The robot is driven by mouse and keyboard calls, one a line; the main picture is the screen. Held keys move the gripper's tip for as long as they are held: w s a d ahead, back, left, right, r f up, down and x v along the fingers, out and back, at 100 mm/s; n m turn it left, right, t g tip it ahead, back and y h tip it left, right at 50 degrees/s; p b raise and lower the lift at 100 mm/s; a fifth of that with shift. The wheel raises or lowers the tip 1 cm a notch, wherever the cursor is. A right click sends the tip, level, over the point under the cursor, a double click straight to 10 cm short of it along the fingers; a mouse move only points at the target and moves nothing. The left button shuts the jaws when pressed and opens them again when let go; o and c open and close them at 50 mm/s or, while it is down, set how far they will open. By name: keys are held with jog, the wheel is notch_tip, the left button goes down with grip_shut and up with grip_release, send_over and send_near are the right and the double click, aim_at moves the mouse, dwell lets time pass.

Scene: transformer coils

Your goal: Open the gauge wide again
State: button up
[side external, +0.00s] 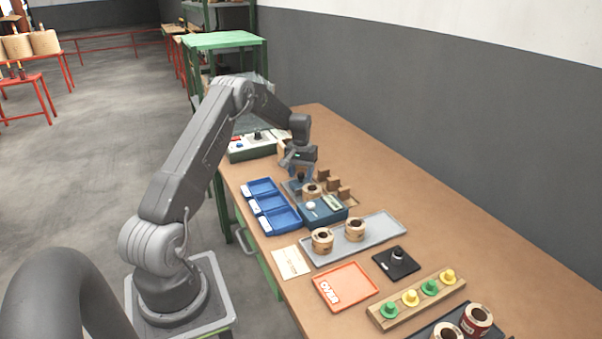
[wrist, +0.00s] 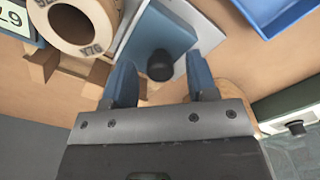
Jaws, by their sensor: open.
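The gauge (side external: 326,211) is a blue box with a small display, on the bench under my gripper. A black knob (wrist: 160,66) stands on a blue block (wrist: 150,35) of the gauge. My gripper (wrist: 161,72) is open, with its two blue fingers on either side of the knob and gaps on both sides. In the side view my gripper (side external: 299,166) points down behind the coil.
Blue bins (side external: 271,207) stand left of the gauge. A grey tray (side external: 375,236) with two coils lies in front, then an orange tray (side external: 346,287) and a black pad (side external: 396,264). Brown wooden blocks (side external: 333,184) stand right of the gauge.

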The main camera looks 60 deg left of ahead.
grip_shut()
dwell(0.5)
jog(key=shift+a, duration=0.15)
jog(key=shift+a, duration=0.9)
grip_release()
jog(key=shift+r, duration=0.1)
